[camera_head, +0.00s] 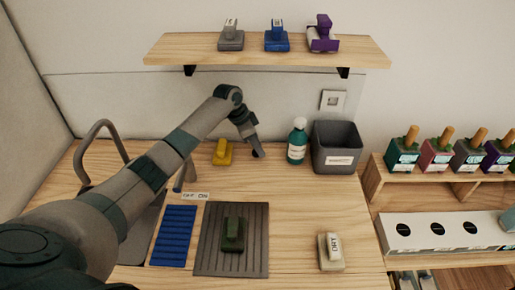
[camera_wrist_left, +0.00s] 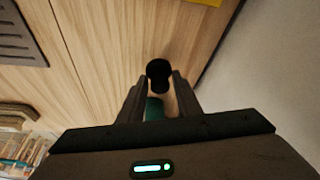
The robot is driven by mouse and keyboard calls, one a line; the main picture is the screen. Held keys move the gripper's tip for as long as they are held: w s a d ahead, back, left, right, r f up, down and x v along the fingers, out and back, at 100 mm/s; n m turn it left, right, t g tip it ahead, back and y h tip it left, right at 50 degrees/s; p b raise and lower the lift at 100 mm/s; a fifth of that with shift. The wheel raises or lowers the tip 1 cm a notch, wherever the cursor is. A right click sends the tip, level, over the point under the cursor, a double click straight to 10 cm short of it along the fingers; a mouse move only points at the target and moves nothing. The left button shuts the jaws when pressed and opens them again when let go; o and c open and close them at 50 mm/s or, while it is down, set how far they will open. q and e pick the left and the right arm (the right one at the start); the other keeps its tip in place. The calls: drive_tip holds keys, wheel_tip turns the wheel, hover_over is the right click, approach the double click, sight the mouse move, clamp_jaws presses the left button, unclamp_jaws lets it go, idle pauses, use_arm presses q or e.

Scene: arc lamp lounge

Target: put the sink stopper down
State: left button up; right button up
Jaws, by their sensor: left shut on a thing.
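My left gripper (camera_head: 256,150) is over the back of the wooden counter, between the yellow block and the green bottle. In the left wrist view its two fingers (camera_wrist_left: 158,90) are shut on a dark thing, which I take to be the sink stopper (camera_wrist_left: 158,72). Its black rounded end shows past the fingertips, over bare wood. A teal patch shows between the fingers; I cannot tell whether it belongs to the held thing. In the head view the held thing is small and dark, and its gap to the counter is unclear. My right gripper is not in view.
A yellow block (camera_head: 222,152), a green bottle (camera_head: 297,146) and a grey bin (camera_head: 335,150) stand along the back. A ribbed grey mat (camera_head: 255,264) bears a green block (camera_head: 233,233), beside a blue mat (camera_head: 174,235). A "DRY" block (camera_head: 331,252) stands front right. The middle right is bare.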

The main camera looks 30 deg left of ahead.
use_arm(q)
drive_tip(key=shift+f, duration=0.55)
drive_tip(key=shift+w+f+p, duration=0.1)
drive_tip(key=shift+f+p, duration=0.05)
drive_tip(key=shift+p, duration=0.45)
drive_tip(key=shift+w+f, duration=0.1)
drive_tip(key=shift+f, duration=0.25)
drive_tip(key=shift+f, duration=0.15)
drive_tip(key=o, duration=1)
drive_tip(key=shift+o, duration=0.2)
